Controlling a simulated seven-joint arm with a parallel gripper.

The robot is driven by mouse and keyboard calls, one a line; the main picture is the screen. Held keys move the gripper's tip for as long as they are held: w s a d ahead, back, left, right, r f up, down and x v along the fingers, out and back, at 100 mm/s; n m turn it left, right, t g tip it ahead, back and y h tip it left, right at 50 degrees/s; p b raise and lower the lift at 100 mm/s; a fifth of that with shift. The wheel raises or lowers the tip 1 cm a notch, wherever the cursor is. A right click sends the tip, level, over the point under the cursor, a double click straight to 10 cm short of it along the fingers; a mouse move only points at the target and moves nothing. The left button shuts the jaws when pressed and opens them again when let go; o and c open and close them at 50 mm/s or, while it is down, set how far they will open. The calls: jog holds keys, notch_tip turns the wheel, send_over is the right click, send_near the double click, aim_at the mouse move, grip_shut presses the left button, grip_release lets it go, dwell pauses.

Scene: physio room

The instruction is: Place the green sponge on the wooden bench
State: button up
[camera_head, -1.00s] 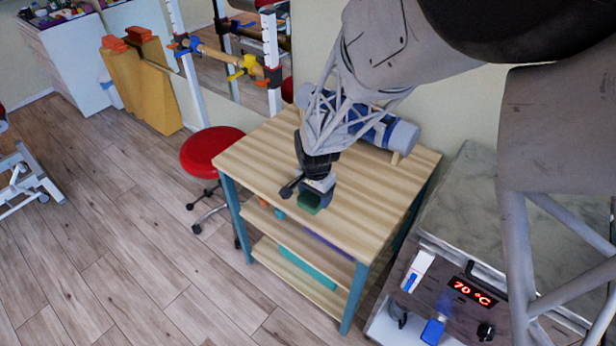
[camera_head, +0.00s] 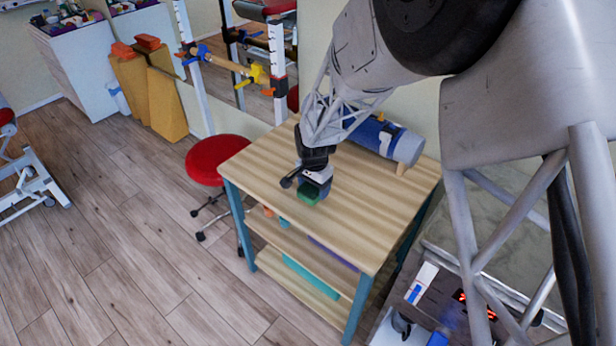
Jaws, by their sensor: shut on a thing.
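The green sponge (camera_head: 309,194) is held in my gripper (camera_head: 311,184), which is shut on it. The sponge is low over the top of the wooden bench (camera_head: 365,221), near the middle of its front half. I cannot tell whether the sponge touches the wood. The bench has teal legs and lower shelves. My arm hides part of the back of the bench top.
A blue and grey roll (camera_head: 403,145) rests on a stand at the back of the bench. A red stool (camera_head: 214,158) stands close to the left. A heated unit (camera_head: 421,290) stands to the right. Bare bench top lies around the gripper.

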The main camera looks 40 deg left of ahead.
jog(key=w+a, duration=0.1)
jog(key=a, duration=0.1)
jog(key=w+a, duration=0.4)
jog(key=shift+w+a+f, duration=0.25)
jog(key=shift+a+f, duration=0.1)
jog(key=shift+f, duration=0.05)
jog(key=shift+f, duration=1.75)
jog(key=shift+f, duration=0.1)
jog(key=o, duration=0.9)
notch_tip(320, 180, up, 12)
jog(key=shift+r, duration=0.1)
